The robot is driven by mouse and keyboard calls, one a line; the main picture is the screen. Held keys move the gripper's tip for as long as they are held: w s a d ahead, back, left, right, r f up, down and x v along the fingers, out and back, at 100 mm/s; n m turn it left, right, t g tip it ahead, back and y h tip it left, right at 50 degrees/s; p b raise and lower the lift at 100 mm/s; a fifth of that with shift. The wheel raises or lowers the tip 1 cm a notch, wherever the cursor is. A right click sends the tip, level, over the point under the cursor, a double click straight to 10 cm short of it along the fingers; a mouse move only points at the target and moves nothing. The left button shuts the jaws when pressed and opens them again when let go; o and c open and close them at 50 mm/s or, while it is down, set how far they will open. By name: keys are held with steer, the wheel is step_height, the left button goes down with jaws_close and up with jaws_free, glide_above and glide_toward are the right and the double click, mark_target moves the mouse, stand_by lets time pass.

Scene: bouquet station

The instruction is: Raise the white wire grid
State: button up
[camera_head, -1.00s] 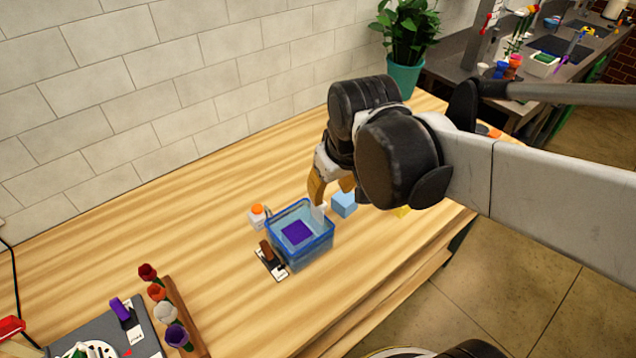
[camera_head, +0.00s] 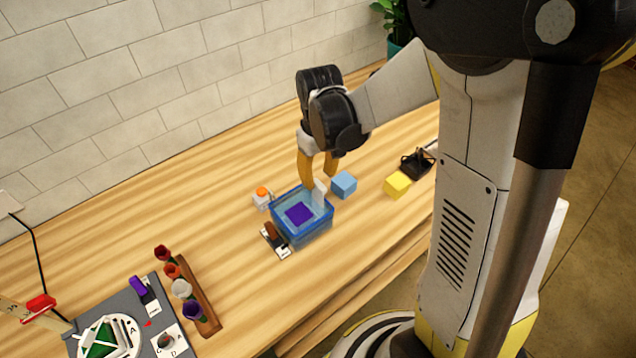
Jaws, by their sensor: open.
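A blue see-through tank (camera_head: 307,233) stands on the wooden table, with a purple square (camera_head: 298,214) inside it. A white upright piece (camera_head: 320,194) rises at the tank's back right rim. It may be part of the white wire grid, but I cannot make out any wires. My gripper (camera_head: 318,181) points down above the tank's back rim, with its yellow fingers apart. The fingertips are very close to the white piece; I cannot tell whether they touch it.
An orange-capped bottle (camera_head: 262,198) and a small card with a brown-handled item (camera_head: 273,241) sit left of the tank. A blue block (camera_head: 344,184), yellow block (camera_head: 397,184) and black holder (camera_head: 417,163) lie right. A flower rack (camera_head: 196,295) stands front left.

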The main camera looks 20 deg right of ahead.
mark_target(319, 184)
steer(key=shift+f, duration=1.7)
steer(key=shift+c, duration=0.5)
